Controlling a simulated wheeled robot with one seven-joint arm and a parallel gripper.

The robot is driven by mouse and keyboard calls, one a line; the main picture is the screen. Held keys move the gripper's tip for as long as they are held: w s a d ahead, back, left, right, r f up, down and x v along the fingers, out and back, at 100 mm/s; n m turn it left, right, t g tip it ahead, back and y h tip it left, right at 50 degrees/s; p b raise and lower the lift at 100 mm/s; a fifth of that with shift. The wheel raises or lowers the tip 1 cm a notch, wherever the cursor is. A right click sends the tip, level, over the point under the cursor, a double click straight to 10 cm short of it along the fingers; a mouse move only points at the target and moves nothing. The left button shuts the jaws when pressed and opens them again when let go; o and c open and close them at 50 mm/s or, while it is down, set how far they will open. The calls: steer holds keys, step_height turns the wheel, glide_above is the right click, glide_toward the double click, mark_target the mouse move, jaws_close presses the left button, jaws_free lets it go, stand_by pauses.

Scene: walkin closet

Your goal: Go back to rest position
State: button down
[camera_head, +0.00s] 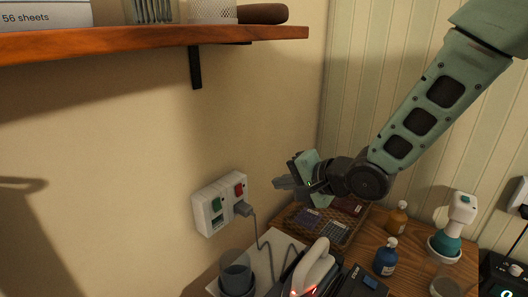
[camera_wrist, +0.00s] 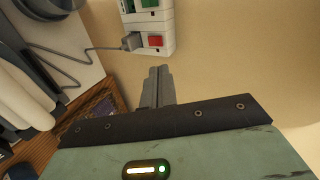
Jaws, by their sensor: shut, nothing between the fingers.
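My gripper (camera_head: 287,183) is at the end of my green and black arm, which comes in from the upper right in the head view. It hangs in the air above the wooden table, right of the wall socket box (camera_head: 220,203). In the wrist view my gripper (camera_wrist: 158,72) has its two grey fingers together with nothing between them. The white socket box (camera_wrist: 151,25) shows just beyond the fingertips there, with a red switch, a green switch and a grey plug in it. I cannot tell whether the fingertips touch anything, but they look apart from the box.
A wooden shelf (camera_head: 150,41) juts from the wall at upper left. The table (camera_head: 408,262) holds a wicker tray (camera_head: 347,239), an orange bottle (camera_head: 397,218), a blue bottle (camera_head: 386,257), a white-and-teal device (camera_head: 455,225) and a grey cup (camera_head: 236,271). A cord (camera_head: 262,236) runs from the plug.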

steer(key=s+d+f+n+g+h+b, duration=0.2)
steer(key=s+n+g+h, duration=0.2)
steer(key=s, duration=1)
steer(key=s+d+f+n+g+h+b, duration=0.1)
steer(key=s+d+f+n+g+h, duration=0.1)
steer(key=s+n, duration=0.9)
steer(key=s+g+h, duration=0.1)
steer(key=s+g, duration=0.1)
steer(key=s, duration=0.1)
steer(key=shift+s+d+g+h+b, duration=0.25)
steer(key=shift+s+g+h+b, duration=0.15)
